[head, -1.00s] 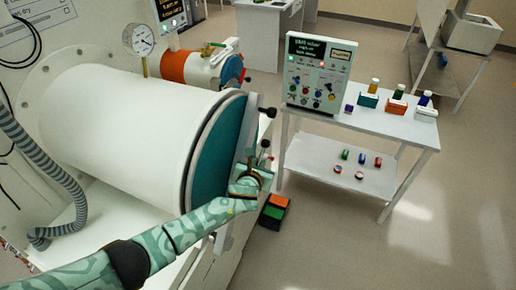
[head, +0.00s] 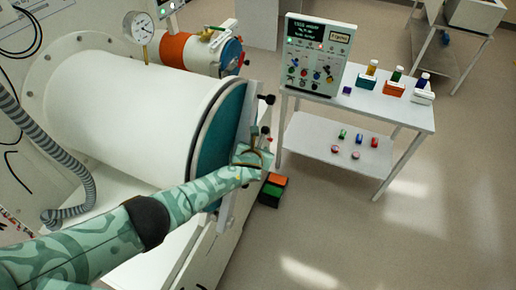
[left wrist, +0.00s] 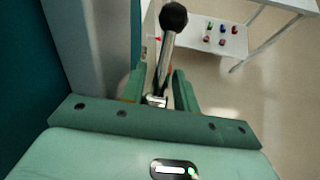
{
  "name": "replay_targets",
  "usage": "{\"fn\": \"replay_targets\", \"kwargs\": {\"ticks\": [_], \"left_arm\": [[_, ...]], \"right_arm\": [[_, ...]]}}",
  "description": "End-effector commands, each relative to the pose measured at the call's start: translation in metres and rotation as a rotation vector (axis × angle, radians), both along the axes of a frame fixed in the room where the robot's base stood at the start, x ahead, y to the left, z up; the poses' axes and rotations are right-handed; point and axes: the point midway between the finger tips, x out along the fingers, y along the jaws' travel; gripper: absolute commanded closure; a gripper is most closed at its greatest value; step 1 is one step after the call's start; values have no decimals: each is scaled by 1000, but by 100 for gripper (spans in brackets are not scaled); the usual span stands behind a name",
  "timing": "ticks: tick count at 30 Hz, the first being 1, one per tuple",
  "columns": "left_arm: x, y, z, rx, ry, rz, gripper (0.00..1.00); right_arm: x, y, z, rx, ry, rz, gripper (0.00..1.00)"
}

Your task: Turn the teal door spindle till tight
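The dark teal round door (head: 218,135) closes the front end of the large white cylinder in the head view. A pale bar (head: 238,140) crosses the door's face. My left gripper (head: 258,152) is at the bar's outer side, and it hides the spindle's middle there. In the left wrist view a metal spindle handle (left wrist: 165,62) with a black ball end stands between the fingers of my left gripper (left wrist: 160,92). The fingers are apart, with a gap seen beside the handle. The door (left wrist: 20,60) fills that view's left edge. My right gripper is not in view.
A smaller orange-banded cylinder (head: 188,52) and a dial gauge (head: 139,27) are behind the large one. A white table (head: 410,112) with a control box (head: 316,58) stands to the right. Orange and green blocks (head: 272,188) are low beside the door. The floor at right is clear.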

Motion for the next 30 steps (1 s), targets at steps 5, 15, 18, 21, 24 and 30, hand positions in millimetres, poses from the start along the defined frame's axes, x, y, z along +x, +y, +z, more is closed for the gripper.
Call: {"fn": "replay_targets", "kwargs": {"ticks": [5, 15, 18, 21, 24, 30], "left_arm": [[0, 0, 0, 0, 0, 0, 67], [-18, 2, 16, -1, 1, 0, 67], [-35, 4, 28, -2, 2, 0, 67], [-55, 6, 42, -3, 1, 0, 67], [-73, 8, 53, -3, 0, -1, 67], [-106, 11, 73, -2, 1, -1, 67]], "right_arm": [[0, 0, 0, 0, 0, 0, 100], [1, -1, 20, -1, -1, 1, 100], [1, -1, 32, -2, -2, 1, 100], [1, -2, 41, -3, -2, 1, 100], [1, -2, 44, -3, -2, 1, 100], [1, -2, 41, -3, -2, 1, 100]]}}
